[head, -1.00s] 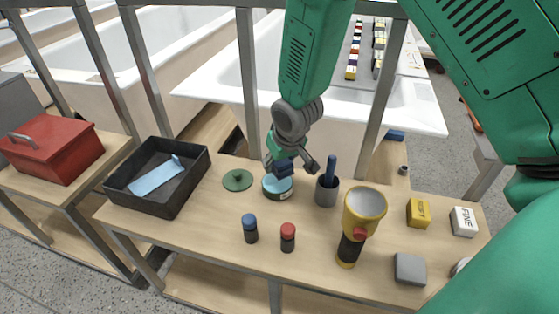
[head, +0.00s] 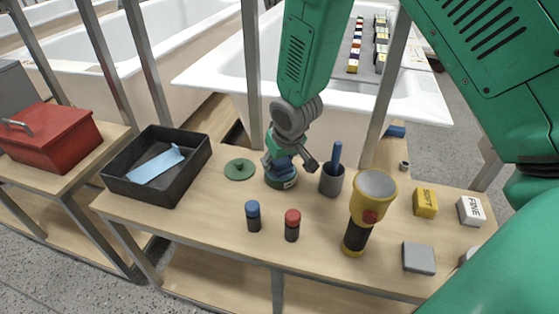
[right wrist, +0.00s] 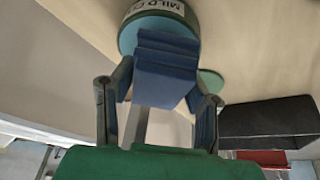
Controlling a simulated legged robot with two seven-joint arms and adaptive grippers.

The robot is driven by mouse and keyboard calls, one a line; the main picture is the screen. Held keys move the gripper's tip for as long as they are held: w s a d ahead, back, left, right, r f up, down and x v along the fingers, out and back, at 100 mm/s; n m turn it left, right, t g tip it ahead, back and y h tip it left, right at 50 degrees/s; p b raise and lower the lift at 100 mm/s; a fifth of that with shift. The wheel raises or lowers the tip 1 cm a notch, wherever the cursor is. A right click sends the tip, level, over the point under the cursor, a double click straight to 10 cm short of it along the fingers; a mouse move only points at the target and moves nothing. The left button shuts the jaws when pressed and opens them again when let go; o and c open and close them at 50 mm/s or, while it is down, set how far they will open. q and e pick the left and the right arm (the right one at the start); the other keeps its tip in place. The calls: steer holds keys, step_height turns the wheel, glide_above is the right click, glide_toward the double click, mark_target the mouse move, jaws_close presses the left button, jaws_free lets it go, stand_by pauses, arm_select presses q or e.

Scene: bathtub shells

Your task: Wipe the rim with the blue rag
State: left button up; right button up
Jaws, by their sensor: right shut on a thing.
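My right gripper (head: 288,163) is shut on the folded dark blue rag (right wrist: 167,75). The rag is down at the top of a round green tin (head: 283,182) on the wooden bench and appears to touch it. The right wrist view shows the rag over the tin (right wrist: 128,38), whose label is partly cut off. The white bathtub's rim (head: 420,110) lies behind the bench, beyond the metal posts. My right arm hides part of the tub. My left gripper is out of view.
A black tray (head: 120,188) with a light blue cloth (head: 157,165) sits left. A green disc (head: 239,169), grey cup (head: 331,181), two capped bottles, yellow flashlight (head: 372,200) and several blocks stand around the tin. Upright metal posts (head: 249,70) separate bench and tub.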

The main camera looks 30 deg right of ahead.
steer(key=shift+d+f, duration=0.4)
steer(key=shift+d, duration=0.15)
steer(key=shift+a+f, duration=0.1)
steer(key=shift+a, duration=0.35)
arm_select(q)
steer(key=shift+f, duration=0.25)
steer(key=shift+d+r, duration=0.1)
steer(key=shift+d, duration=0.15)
arm_select(e)
steer(key=shift+d, duration=0.3)
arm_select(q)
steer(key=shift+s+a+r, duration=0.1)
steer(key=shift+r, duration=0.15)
arm_select(e)
steer(key=shift+s+a+f, duration=0.2)
steer(key=shift+s+f, duration=0.05)
stand_by(0.4)
